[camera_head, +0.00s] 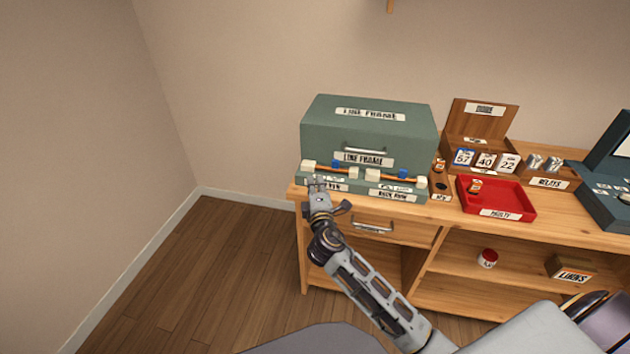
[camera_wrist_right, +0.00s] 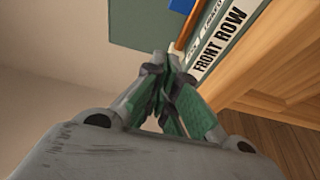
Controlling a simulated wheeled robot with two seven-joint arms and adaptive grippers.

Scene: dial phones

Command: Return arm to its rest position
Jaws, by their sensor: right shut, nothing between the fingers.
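My right gripper (camera_head: 318,187) is shut and empty at the left front corner of the green line frame unit (camera_head: 368,130). In the head view it covers part of the left end of the front strip (camera_head: 385,190), which carries labels. In the right wrist view the gripper's fingers (camera_wrist_right: 165,90) are together, with the "FRONT ROW" label (camera_wrist_right: 220,45) beyond them to the right. I cannot tell whether the fingers touch the strip. My left gripper is in neither view.
The wooden bench (camera_head: 450,225) has a drawer (camera_head: 375,225) below the line frame. A red tray (camera_head: 497,212), a card stand (camera_head: 485,155) and a teal box (camera_head: 610,200) stand to the right. A small red and white jar (camera_head: 487,259) is on the shelf. Floor at left is clear.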

